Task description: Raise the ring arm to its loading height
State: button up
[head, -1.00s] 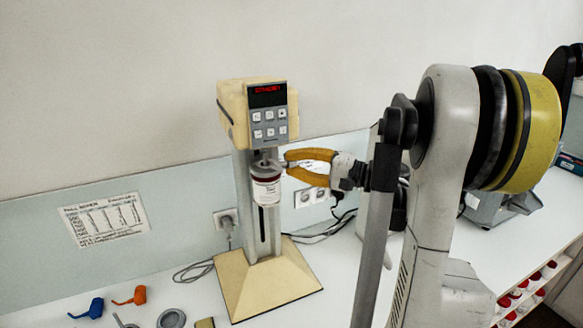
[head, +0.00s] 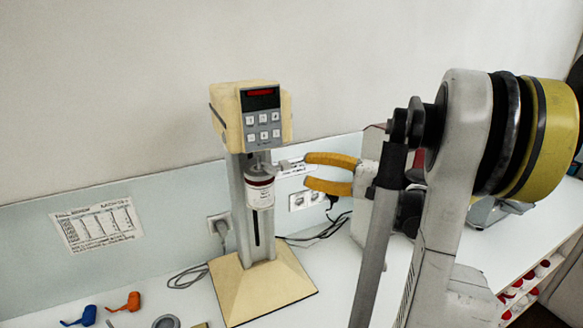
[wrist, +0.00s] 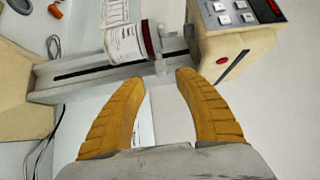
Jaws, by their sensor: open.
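The cream mill (head: 252,112) stands upright on the counter, with a keypad and lit red display on its head. The grey ring arm (head: 260,171) is high on the column, just under the head. A white-labelled jar (head: 260,194) with a dark red band hangs at it; the jar also shows in the wrist view (wrist: 124,45). A small light handle (head: 291,164) sticks out to the right of the ring. My gripper (head: 306,171) has yellow fingers, open and empty, to the right of the handle with a small gap. In the wrist view my gripper (wrist: 162,78) faces the column slot.
The wide cream base (head: 262,289) sits on the white counter. Blue (head: 79,316) and orange (head: 125,302) small parts lie at front left. A socket with a cord (head: 220,224) is behind the column. A printed chart (head: 97,222) hangs on the back panel.

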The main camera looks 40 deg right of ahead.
jog(key=v, duration=0.5)
dwell(0.4)
jog(key=w+a+f+g+b, duration=0.1)
jog(key=a+f, duration=0.1)
jog(key=a, duration=0.1)
jog(key=w+a+f+g+b, duration=0.1)
jog(key=w+a+f, duration=0.1)
jog(key=a, duration=0.1)
jog(key=w+a+f+n+g+b, duration=0.1)
jog(key=a+f+b, duration=0.1)
jog(key=a, duration=0.1)
jog(key=shift+w+a, duration=0.15)
jog(key=shift+a, duration=0.2)
jog(key=a+f+n+g+h+b, duration=0.1)
jog(key=a+f+g+h+b, duration=0.15)
jog(key=a+f, duration=0.5)
jog(key=s+a+f+n+g+h+b, duration=0.1)
jog(key=s+a+f+n+h+b, duration=0.2)
jog(key=s+a+f+n+b, duration=0.2)
jog(key=s+a+f+n+g+h+b, duration=0.2)
jog(key=s+a+f+n+b, duration=0.3)
jog(key=a+f, duration=0.4)
jog(key=shift+s+f+h+b, duration=0.55)
jog(key=shift+f+h+b, duration=0.25)
jog(key=shift+b, duration=0.3)
jog(key=shift+a, duration=0.15)
